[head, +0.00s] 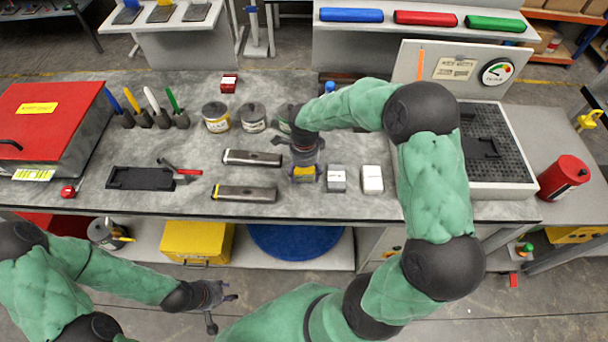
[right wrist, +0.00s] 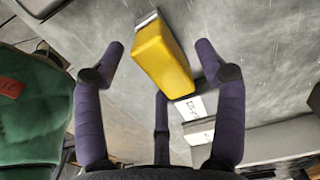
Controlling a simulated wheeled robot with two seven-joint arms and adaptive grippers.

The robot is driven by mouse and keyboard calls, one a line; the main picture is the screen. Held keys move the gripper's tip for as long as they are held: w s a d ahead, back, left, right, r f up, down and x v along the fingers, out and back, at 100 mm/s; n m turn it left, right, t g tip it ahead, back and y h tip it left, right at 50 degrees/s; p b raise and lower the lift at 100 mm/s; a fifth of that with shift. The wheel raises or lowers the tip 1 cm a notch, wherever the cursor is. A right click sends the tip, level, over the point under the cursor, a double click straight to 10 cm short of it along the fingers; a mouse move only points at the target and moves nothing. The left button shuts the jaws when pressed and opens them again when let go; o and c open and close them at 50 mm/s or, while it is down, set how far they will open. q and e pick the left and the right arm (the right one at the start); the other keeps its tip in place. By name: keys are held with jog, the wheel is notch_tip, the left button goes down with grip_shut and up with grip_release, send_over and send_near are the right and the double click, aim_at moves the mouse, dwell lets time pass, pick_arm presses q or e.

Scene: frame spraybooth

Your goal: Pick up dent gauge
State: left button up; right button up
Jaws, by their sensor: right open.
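A yellow block with a pale metallic end (right wrist: 163,58), apparently the dent gauge, lies on the grey bench. It also shows in the head view (head: 303,171), partly covered by my right gripper (head: 300,150). In the right wrist view my right gripper (right wrist: 161,52) is open, its purple fingers spread around the yellow block, with visible gaps on both sides. Contact is not visible. My left gripper (head: 221,303) is open and empty, in front of the bench at the lower left.
A grey box (head: 337,179) and a white box (head: 372,180) stand close to the right of the block. Two metal-bodied tools (head: 252,158) (head: 244,193) lie to its left. Two cans (head: 216,117) (head: 252,117) stand behind. A red-lidded case (head: 50,122) fills the left end.

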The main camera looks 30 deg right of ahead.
notch_tip(320, 180, down, 2)
jog(key=c, duration=1.4)
jog(key=shift+o, duration=0.2)
jog(key=shift+r, duration=0.1)
